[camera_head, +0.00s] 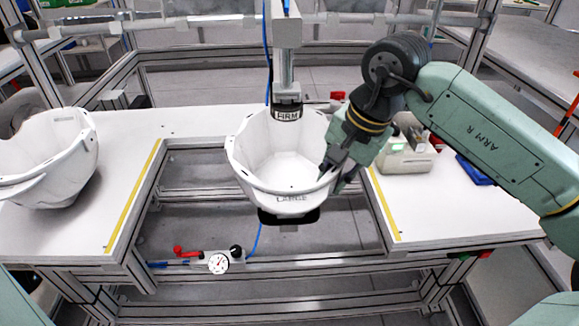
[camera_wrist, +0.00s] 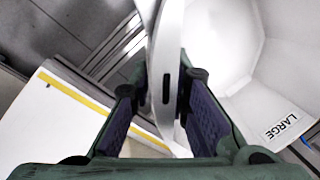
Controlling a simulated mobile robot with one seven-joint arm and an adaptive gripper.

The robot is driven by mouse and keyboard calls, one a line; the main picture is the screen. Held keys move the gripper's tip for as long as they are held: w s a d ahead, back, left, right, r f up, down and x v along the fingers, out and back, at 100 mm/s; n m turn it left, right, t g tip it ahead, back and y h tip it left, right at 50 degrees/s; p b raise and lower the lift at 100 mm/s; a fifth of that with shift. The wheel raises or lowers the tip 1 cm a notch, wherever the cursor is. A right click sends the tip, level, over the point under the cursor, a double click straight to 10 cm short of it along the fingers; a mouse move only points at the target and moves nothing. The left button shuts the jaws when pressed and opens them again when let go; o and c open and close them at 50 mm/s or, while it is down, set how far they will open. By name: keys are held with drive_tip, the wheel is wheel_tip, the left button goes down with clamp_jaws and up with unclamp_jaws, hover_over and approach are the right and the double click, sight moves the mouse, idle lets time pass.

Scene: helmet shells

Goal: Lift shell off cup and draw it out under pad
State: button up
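A white faceted shell (camera_head: 255,180) labelled LARGE sits open side up on a dark cup (camera_head: 289,219) in the gap between two bench tops. Most of the cup is hidden below the shell. The pad (camera_head: 287,110), labelled FIRM, hangs from a column over the shell's hollow. My gripper (camera_head: 338,172) is at the shell's right rim. In the wrist view, my gripper (camera_wrist: 165,100) is open, with the shell's wall (camera_wrist: 166,60) between its two fingers and slight gaps beside it. The LARGE label (camera_wrist: 281,127) shows at right there.
Another white shell (camera_head: 50,160) rests on the left bench. A pale box device (camera_head: 405,155) and a blue item (camera_head: 474,170) are on the right bench. A gauge (camera_head: 218,263) and red-handled valve (camera_head: 186,252) are on the front rail. Yellow strips (camera_head: 134,195) edge the gap.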

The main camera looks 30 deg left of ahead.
clamp_jaws()
drive_tip(key=shift+r, duration=0.15)
drive_tip(key=shift+r+p, duration=0.45)
drive_tip(key=shift+r, duration=0.5)
